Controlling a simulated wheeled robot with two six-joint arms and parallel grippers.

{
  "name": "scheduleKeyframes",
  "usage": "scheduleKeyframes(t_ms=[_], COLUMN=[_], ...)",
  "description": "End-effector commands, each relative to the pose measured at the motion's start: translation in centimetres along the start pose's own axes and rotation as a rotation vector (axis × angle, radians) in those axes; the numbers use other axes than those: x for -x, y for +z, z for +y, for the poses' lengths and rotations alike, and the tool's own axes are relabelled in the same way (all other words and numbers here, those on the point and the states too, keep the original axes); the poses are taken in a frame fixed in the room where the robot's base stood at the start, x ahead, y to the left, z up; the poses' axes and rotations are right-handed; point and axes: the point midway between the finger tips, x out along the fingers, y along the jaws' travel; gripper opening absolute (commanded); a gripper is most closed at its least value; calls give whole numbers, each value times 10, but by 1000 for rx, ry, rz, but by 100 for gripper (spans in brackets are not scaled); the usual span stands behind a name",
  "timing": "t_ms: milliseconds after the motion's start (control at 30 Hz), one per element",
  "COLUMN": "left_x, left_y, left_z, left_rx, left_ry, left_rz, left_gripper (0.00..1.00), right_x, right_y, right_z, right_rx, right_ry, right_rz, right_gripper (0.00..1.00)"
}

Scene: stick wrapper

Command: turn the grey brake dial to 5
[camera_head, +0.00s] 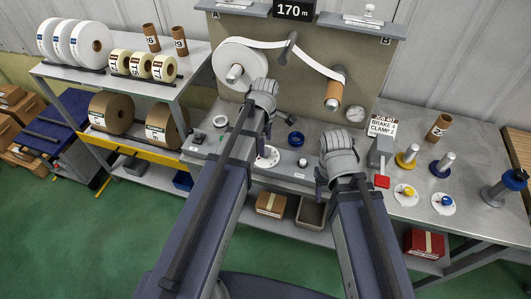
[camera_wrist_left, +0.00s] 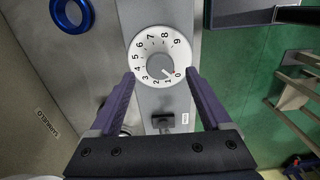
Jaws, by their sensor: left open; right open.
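The grey brake dial (camera_wrist_left: 160,67) shows in the left wrist view as a grey knob on a white disc numbered 0 to 9. Its red pointer mark lies near 0, towards 1. In the head view the disc (camera_head: 267,157) is partly hidden by my left gripper (camera_head: 267,130). In the left wrist view the open left fingers (camera_wrist_left: 160,74) stand on either side of the knob, with gaps visible. My right gripper (camera_head: 322,180) is open beside the bench front, to the right of the dial; its fingertips are hard to make out.
A small sign (camera_head: 382,126) appears to read brake 4, clamp 2. A blue ring (camera_head: 296,138) and a black switch (camera_wrist_left: 163,121) are near the dial. Yellow (camera_head: 404,191) and blue (camera_head: 444,204) knobs sit on white discs at the right. White tape runs from a roll (camera_head: 240,64) above.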

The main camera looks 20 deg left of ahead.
Motion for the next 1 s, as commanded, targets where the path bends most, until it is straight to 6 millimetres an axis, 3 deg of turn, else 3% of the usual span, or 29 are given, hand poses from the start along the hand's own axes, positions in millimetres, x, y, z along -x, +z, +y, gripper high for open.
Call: scheduleKeyframes(t_ms=[33,200,567,1000], left_x=[-14,-31,-33,-33], left_y=[0,0,0,0], left_z=[0,0,0,0], left_rx=[0,0,-1,0], left_ry=[0,0,0,0], left_rz=[0,0,0,0], left_gripper=[82,82,82,33], right_x=[-14,-30,-32,-33], right_y=[-1,-2,-2,-2], right_z=[-1,-3,-3,-3], right_rx=[0,0,0,0], right_ry=[0,0,0,0], right_rz=[0,0,0,0], right_gripper=[50,50,50,50])
